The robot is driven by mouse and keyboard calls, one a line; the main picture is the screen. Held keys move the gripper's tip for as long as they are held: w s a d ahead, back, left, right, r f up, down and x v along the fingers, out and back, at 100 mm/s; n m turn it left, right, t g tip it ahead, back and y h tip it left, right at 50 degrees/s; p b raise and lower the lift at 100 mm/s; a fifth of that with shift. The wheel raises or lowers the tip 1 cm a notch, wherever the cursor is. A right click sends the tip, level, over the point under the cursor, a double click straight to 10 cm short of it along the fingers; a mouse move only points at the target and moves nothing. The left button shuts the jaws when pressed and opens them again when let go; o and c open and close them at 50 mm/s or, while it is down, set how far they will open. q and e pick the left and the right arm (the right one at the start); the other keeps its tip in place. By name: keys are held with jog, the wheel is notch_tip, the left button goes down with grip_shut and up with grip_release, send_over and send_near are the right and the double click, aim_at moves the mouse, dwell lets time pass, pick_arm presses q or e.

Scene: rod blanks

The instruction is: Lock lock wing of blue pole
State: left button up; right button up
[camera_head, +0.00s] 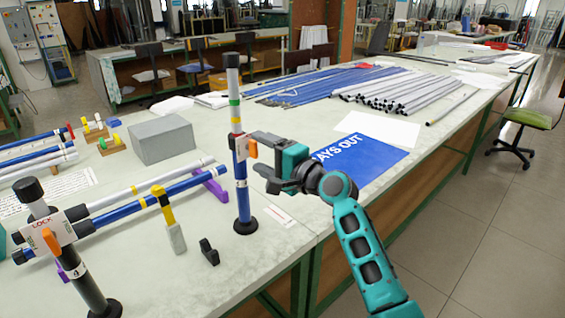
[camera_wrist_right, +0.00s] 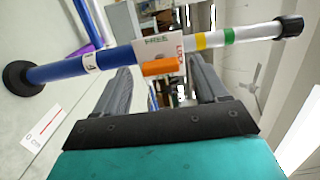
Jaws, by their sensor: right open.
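The blue pole (camera_head: 242,190) stands upright on a round black foot, with a white upper tube banded green and yellow. Its white collar (camera_head: 238,148) carries an orange lock wing (camera_head: 252,149), which lies along the pole. In the right wrist view the wing (camera_wrist_right: 160,67) sits beside the collar's FREE and LOCK lettering, its one end near LOCK. My right gripper (camera_head: 261,155) is open at the collar's right side. In the right wrist view its fingers (camera_wrist_right: 160,75) stand apart on either side of the wing; contact cannot be told. My left gripper is not in view.
A second upright pole (camera_head: 88,275) with a LOCK collar and orange wing stands at front left. Blue and white rods (camera_head: 135,205) lie between them on the table, near a grey box (camera_head: 163,138). A blue sheet (camera_head: 365,160) lies behind my right gripper.

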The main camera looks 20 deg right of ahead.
jog(key=v, duration=1.2)
jog(key=shift+b, duration=0.4)
jog(key=shift+s, duration=0.1)
